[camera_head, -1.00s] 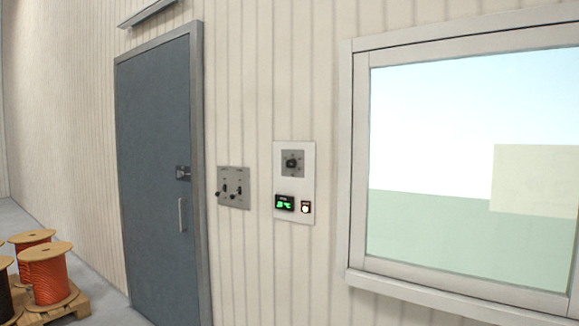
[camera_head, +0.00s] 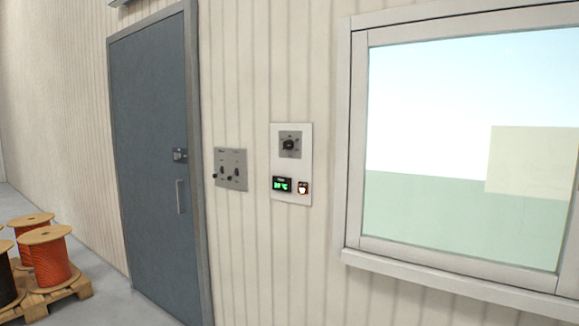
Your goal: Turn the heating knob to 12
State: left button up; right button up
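A black rotary knob (camera_head: 289,145) on a small grey plate sits at the top of a white wall panel (camera_head: 306,166) in the middle of the head view. I take it to be the heating knob; its markings are too small to read. Below it a black display (camera_head: 282,184) glows with green digits, too small to read surely, and a small lit orange-white button (camera_head: 303,188) sits to its right. Neither of my grippers is in view.
A grey switch plate (camera_head: 231,169) is left of the panel, then a blue-grey door (camera_head: 150,160) with a handle. A window (camera_head: 465,160) with a protruding sill is at right. Cable reels (camera_head: 46,255) stand on a wooden pallet (camera_head: 58,294) at lower left. Floor before the door looks clear.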

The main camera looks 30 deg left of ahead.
aim_at(288, 144)
jog(key=u, duration=0.05)
jog(key=i, duration=1.45)
jog(key=u, duration=0.3)
jog(key=i, duration=0.55)
jog(key=u, duration=0.2)
